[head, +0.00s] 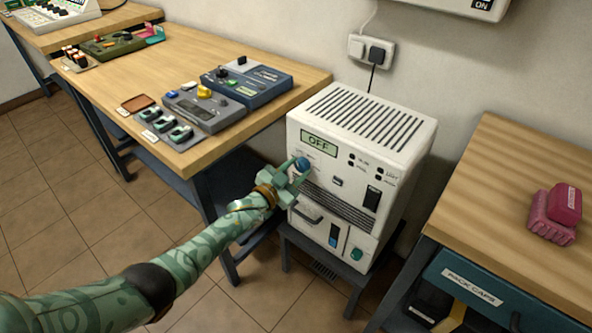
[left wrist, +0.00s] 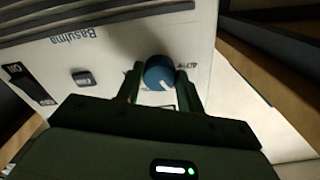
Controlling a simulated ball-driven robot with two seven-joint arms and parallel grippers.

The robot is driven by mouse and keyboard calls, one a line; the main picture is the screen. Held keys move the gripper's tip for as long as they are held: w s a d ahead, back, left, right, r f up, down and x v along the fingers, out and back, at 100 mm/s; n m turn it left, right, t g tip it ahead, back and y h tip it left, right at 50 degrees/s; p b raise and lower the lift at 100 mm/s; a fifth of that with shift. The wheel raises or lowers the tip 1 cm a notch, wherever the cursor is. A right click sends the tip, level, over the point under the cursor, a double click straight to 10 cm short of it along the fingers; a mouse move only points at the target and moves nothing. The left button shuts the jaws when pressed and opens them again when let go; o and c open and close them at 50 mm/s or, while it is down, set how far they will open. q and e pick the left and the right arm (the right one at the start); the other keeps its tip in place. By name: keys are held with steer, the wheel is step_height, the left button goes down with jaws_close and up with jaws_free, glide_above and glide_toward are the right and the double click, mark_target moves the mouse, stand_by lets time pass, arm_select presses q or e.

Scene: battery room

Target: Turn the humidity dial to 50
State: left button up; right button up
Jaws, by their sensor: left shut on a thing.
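The white dehumidifier-like unit (head: 400,165) stands on a low dark stand between two tables. Its display (head: 319,143) reads OFF. The blue dial (head: 303,163) is on its front, below the display. My left gripper (head: 295,172) is at the dial; in the left wrist view the fingers (left wrist: 161,92) are shut on either side of the dial (left wrist: 159,71). A white pointer mark shows on the dial's lower right there. The scale around the dial is mostly hidden, so its setting cannot be read. My right gripper is out of view.
A wooden table (head: 240,130) with several instruments stands at the left, close to the unit. Another wooden table (head: 490,220) with pink packs (head: 556,214) stands at the right. A wall socket (head: 371,50) with a black plug is above the unit.

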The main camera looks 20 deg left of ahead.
arm_select(q)
steer(key=shift+f, duration=0.15)
steer(key=o, duration=1)
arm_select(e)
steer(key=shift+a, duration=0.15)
arm_select(q)
steer(key=p+v, duration=0.6)
steer(key=v, duration=1)
steer(key=shift+s, duration=0.2)
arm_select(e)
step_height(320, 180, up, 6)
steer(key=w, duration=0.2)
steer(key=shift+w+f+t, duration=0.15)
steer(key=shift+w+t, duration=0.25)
